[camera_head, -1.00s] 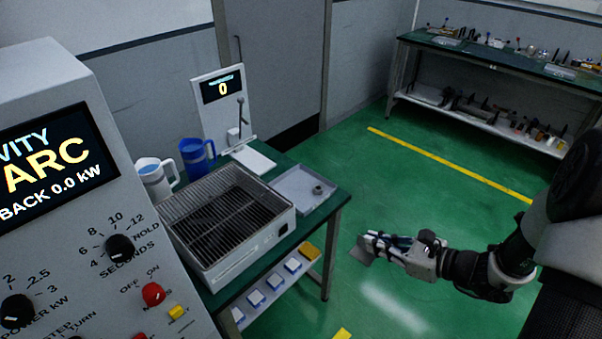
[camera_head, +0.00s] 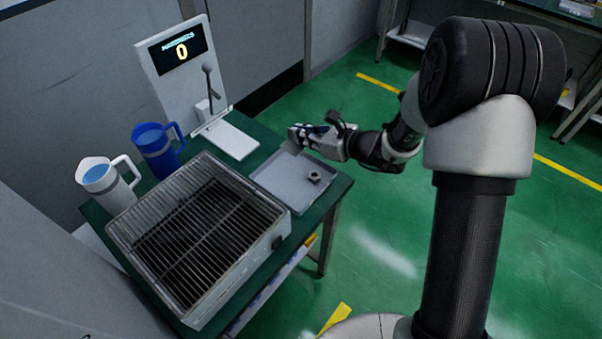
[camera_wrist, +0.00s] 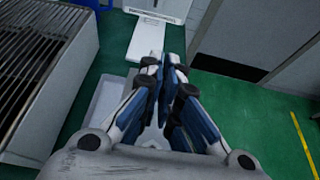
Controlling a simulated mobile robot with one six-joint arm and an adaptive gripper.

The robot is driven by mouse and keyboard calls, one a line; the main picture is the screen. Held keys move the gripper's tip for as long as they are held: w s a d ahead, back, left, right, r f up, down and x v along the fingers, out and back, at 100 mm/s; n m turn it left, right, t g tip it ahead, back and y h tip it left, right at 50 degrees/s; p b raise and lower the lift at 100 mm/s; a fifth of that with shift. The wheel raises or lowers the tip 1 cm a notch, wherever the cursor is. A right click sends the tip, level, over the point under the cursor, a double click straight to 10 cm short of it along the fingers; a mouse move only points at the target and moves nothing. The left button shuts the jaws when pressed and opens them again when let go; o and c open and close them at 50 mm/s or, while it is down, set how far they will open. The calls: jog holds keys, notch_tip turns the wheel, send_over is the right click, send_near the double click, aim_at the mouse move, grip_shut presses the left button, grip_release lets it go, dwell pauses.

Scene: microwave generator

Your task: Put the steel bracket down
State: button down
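My gripper (camera_head: 298,136) is above the back right edge of the shallow grey tray (camera_head: 282,182), with its fingers close together. A small flat grey piece, which looks like the steel bracket (camera_head: 291,147), hangs at its fingertips. In the wrist view the fingers (camera_wrist: 163,66) nearly meet, and the bracket cannot be made out between them. The tray shows at lower left there (camera_wrist: 104,104), partly behind the fingers.
A grey nut-like ring (camera_head: 315,177) lies on the tray's right side. The grill-topped box (camera_head: 262,243) stands left of the tray. The tester (camera_head: 170,88) with its lever is behind. A white jug (camera_head: 112,190) and blue jug (camera_head: 158,158) stand at left.

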notch_tip(320, 180, down, 14)
jog(key=b, duration=0.4)
jog(key=shift+w+f, duration=0.1)
jog(key=shift+w, duration=0.05)
jog(key=c, duration=2.3)
grip_release()
jog(key=shift+f, duration=0.1)
jog(key=o, duration=0.5)
jog(key=shift+r, duration=0.2)
